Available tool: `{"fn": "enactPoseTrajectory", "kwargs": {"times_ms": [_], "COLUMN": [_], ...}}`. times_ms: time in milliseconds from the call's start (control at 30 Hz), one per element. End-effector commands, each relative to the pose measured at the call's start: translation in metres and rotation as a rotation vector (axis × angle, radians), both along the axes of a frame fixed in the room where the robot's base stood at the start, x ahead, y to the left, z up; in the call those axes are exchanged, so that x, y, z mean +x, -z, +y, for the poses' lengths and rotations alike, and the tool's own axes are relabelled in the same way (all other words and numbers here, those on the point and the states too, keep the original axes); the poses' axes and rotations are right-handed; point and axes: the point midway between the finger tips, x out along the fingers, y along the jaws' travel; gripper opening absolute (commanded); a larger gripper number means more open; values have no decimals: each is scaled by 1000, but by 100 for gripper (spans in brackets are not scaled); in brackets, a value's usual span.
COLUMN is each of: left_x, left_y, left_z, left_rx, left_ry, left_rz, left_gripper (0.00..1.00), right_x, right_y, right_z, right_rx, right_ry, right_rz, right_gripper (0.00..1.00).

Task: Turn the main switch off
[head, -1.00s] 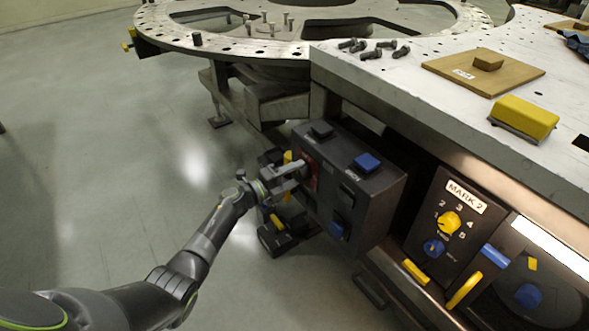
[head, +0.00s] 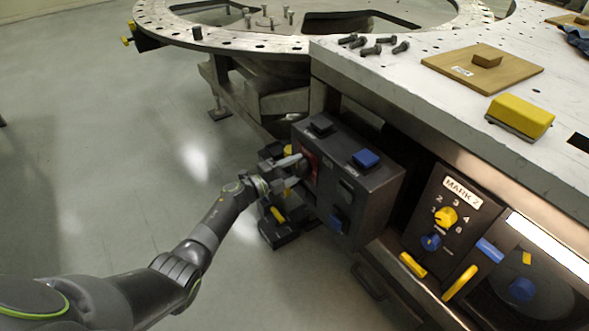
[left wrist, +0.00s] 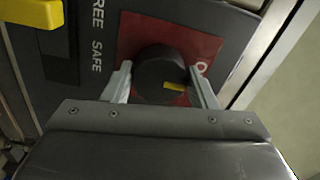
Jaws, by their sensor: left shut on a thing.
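The main switch is a round black knob (left wrist: 158,72) on a red plate, seen in the left wrist view. A yellow mark lies on the right part of its face, and a white 0 is printed on the plate to the right of it. In the head view the red plate (head: 310,164) shows on the left end of a dark control box (head: 362,190), partly hidden by the gripper. My left gripper (head: 293,172) is shut on the knob, with one finger on each side; both fingers also show in the left wrist view (left wrist: 162,86). My right gripper is out of view.
The box has a blue button (head: 366,158) and a black button (head: 320,125) on top. A MARK 2 panel (head: 441,225) is to its right, under the bench top (head: 400,80). A yellow lever (left wrist: 32,13) is near the switch. The floor at left is clear.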

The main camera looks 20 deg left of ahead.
Motion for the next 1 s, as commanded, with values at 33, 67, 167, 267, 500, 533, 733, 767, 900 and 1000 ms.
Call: {"fn": "enactPoseTrajectory", "kwargs": {"times_ms": [33,67,167,267,500,533,733,767,900,1000], "left_x": [0,0,0,0,-1,-2,-21,-25,-54,-73], "left_y": [1,1,1,0,0,0,0,-1,1,1], "left_z": [0,0,0,0,1,2,17,20,42,57], "left_rx": [-3,-3,-2,-1,-1,-1,2,2,2,2], "left_ry": [-1,-1,-1,-1,-1,-1,-2,-2,-1,-1], "left_rz": [3,3,2,1,1,1,3,1,4,4], "left_gripper": [53,57,70,74,74,74,74,74,74,74], "right_x": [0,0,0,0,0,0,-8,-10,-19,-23], "right_y": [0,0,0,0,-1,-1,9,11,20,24], "right_z": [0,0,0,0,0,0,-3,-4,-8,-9], "right_rx": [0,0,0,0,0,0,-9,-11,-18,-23], "right_ry": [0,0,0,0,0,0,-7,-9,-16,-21], "right_rz": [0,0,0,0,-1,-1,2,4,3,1], "right_gripper": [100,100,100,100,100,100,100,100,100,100]}}
